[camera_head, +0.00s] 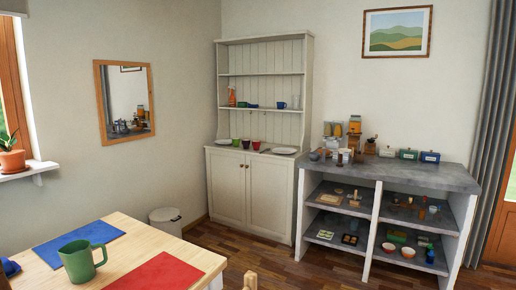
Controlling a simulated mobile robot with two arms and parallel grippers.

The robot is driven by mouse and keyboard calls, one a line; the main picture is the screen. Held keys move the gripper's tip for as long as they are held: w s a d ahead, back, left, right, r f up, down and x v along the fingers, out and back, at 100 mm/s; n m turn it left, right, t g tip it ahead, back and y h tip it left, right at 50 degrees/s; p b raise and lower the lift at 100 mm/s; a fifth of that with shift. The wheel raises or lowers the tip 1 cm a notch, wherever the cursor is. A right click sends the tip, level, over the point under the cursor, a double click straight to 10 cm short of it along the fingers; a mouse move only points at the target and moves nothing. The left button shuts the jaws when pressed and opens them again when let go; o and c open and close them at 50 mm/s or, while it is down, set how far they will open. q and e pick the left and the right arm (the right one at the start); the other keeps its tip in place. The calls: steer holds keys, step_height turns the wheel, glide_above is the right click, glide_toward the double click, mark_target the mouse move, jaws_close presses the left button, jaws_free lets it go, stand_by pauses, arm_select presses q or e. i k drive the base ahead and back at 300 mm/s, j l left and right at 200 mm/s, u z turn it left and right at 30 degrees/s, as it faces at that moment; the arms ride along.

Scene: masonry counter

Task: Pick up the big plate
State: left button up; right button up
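Two white plates lie on the worktop of the white cupboard with open shelves. One plate (284,150) is at the right end and the other plate (222,142) is at the left end. They are small in the view, and I cannot tell for sure which is the big plate. Between them stand several small cups in a row, including a green cup (236,142) and a red cup (256,145). Neither of my grippers is in view.
A grey masonry counter (420,178) with loaded shelves stands right of the cupboard. A white bin (165,221) is by the wall. Wooden floor (262,262) lies open between.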

mark_target(281, 150)
steer(key=i+l+z, duration=0.5)
steer(key=i+l, duration=0.55)
steer(key=i, duration=0.2)
steer(key=i+l, duration=0.15)
steer(key=i, duration=0.25)
steer(key=i+l, duration=0.15)
steer(key=i, duration=0.3)
steer(key=i+l+z, duration=0.1)
steer(key=i, duration=0.3)
steer(key=i+j+u, duration=0.2)
steer(key=i+u, duration=0.2)
steer(key=i+j+u, duration=0.1)
steer(key=i+u, duration=0.35)
steer(key=i+l+u, duration=0.1)
steer(key=i+u, duration=0.3)
steer(key=i+l+u, duration=0.2)
steer(key=i+u, duration=0.5)
steer(key=i, duration=1.35)
steer(key=i+z, duration=0.4)
steer(key=i+j+z, duration=0.2)
steer(key=z, duration=0.2)
steer(key=i+j+z, duration=0.25)
steer(key=z, duration=0.2)
steer(key=i+j+z, duration=0.2)
steer(key=j+z, duration=0.2)
